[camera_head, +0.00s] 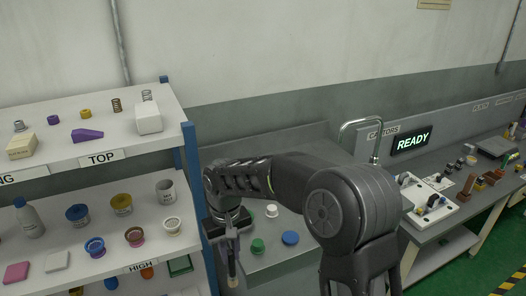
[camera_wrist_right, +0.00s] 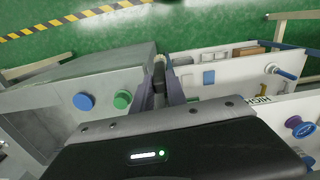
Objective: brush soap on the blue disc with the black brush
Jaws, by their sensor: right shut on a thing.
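The blue disc (camera_head: 290,238) lies flat on the grey counter, and it also shows in the wrist view (camera_wrist_right: 83,101). A green disc (camera_head: 257,246) lies just left of it in the head view. My right gripper (camera_head: 231,240) is at the counter's left end, beside the shelf post, left of both discs and apart from them. It is shut on a slim dark thing, apparently the black brush (camera_wrist_right: 159,73), which shows between the fingers in the wrist view. My left gripper is out of view.
A white shelf unit (camera_head: 165,146) with bottles, cups and springs stands close on the left, with a blue post (camera_head: 192,170). A white round item (camera_head: 271,210) and a metal tap (camera_head: 352,126) are on the counter. A bench with a READY sign (camera_head: 411,141) is at right.

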